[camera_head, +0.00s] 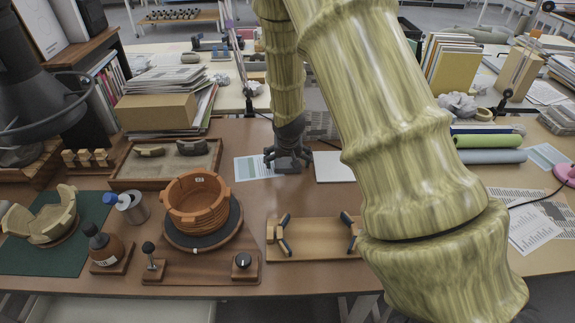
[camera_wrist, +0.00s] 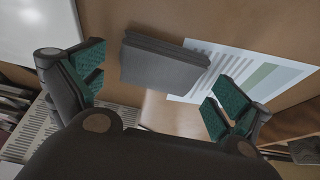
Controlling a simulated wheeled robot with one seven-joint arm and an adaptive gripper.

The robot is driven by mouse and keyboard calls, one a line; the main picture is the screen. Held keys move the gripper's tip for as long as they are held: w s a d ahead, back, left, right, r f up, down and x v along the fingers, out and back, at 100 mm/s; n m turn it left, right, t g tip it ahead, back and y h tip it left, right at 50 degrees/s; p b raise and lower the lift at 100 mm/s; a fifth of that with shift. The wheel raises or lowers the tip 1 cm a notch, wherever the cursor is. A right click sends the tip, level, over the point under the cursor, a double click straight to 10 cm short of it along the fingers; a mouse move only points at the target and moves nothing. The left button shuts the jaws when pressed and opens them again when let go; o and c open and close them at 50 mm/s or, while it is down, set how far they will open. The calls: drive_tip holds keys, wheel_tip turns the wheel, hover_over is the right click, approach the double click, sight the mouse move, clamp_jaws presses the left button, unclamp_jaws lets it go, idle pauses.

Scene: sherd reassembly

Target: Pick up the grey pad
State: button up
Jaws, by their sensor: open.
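The grey pad (camera_wrist: 163,62) is a dark grey, flat rectangular block. In the wrist view it lies on the brown table top, beside and partly against the edge of a printed sheet (camera_wrist: 265,72). My gripper (camera_wrist: 160,88) is open, with its green-faced fingers spread to the left and right of the pad, apart from it and with nothing between them. In the head view my gripper (camera_head: 288,162) points down over the back of the table, and it largely hides the pad there.
In front are a banded pot (camera_head: 197,197) on a turntable and a wooden board with clamps (camera_head: 310,240). A stack of papers (camera_head: 160,105) stands back left.

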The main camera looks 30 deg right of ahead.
drive_tip(key=shift+f, duration=0.25)
drive_tip(key=c, duration=1)
